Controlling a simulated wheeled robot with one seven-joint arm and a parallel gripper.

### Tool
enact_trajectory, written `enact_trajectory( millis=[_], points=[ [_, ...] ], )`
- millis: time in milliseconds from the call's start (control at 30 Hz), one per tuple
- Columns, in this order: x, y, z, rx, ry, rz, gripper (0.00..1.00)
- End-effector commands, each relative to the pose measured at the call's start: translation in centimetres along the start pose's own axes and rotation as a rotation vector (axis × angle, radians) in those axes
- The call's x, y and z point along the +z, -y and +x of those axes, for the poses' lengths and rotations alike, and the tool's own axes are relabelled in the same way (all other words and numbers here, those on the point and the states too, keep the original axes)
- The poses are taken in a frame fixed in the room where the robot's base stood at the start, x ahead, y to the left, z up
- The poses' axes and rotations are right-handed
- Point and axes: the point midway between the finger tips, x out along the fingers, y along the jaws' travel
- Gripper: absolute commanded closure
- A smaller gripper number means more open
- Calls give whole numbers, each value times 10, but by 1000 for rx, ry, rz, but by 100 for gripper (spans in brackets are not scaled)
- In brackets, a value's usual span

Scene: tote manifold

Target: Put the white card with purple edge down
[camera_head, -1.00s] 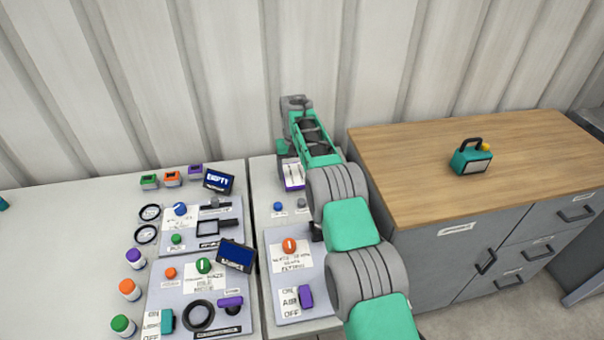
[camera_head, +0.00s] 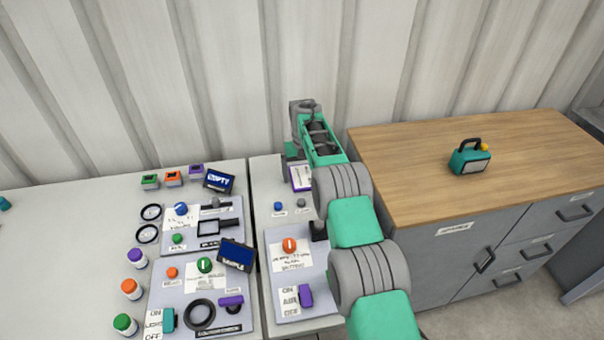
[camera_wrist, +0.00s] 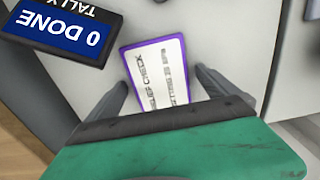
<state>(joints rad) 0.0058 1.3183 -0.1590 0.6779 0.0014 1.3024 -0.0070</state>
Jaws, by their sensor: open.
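The white card with purple edge (camera_wrist: 158,72) lies face up on the pale grey worktop, with blurred writing on it. In the head view the card (camera_head: 300,178) is near the back of the narrow right-hand worktop, partly covered by my arm. My gripper (camera_wrist: 162,80) is open, with one grey finger on each side of the card's near part. A gap shows between the card and the right finger; the left finger is very close to the card's edge. The card's near end is hidden behind the gripper body. In the head view my gripper is mostly hidden by my arm.
A dark "0 DONE TALLY" display (camera_wrist: 65,25) stands close left of the card in the wrist view. Blue and grey knobs (camera_head: 278,206) and a switch panel (camera_head: 275,262) are in front. A wooden-topped cabinet (camera_head: 400,150) stands right, carrying a teal lamp (camera_head: 470,157).

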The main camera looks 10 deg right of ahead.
Motion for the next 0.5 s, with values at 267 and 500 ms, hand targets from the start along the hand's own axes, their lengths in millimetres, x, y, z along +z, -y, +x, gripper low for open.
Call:
enact_trajectory(
  millis=[267, 500],
  points=[
    [-2, 0, -31, 0, -6, 0, 2],
    [-2, 0, -95, 0, -5, 0, 2]
  ],
)
